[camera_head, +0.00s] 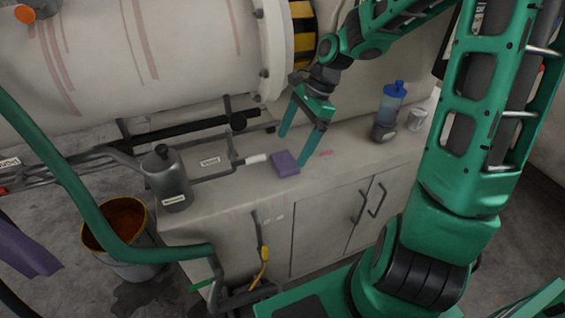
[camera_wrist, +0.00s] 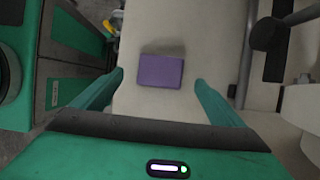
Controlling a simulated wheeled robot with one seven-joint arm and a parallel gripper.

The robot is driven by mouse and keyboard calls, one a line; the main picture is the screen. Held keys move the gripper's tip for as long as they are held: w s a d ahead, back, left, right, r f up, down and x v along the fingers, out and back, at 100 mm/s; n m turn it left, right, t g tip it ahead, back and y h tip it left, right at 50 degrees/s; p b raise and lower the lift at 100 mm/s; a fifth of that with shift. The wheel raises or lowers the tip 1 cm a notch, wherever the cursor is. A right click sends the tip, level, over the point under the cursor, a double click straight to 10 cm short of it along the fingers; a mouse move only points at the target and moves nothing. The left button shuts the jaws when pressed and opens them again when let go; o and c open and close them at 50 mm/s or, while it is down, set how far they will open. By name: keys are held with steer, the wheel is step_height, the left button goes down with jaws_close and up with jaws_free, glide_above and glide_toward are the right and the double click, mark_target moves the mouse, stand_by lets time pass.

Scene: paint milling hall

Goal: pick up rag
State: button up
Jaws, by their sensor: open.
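A folded purple rag (camera_head: 286,163) lies on the pale worktop (camera_head: 226,190) in the head view. My green gripper (camera_head: 294,150) is above the worktop with its two fingers apart, pointing down around the rag's position. In the wrist view the rag (camera_wrist: 160,72) lies flat, ahead of and between the fingertips of my gripper (camera_wrist: 158,80). Bare worktop shows on both sides of it. My gripper is open and empty. I cannot tell its exact height above the rag.
A grey labelled bottle (camera_head: 168,180) stands at the worktop's left end. A blue bottle (camera_head: 392,103) and a small pale cup (camera_head: 417,119) stand at the right. Pipes (camera_head: 190,135) and a large cream drum (camera_head: 130,60) are behind. A bucket (camera_head: 122,235) stands on the floor at left.

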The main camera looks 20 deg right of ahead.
mark_target(284, 159)
steer(key=shift+x, duration=2.75)
steer(key=shift+w, duration=0.15)
steer(key=c, duration=1.2)
steer(key=shift+c, duration=0.2)
step_height(284, 159, up, 10)
steer(key=o, duration=0.6)
steer(key=c, duration=0.4)
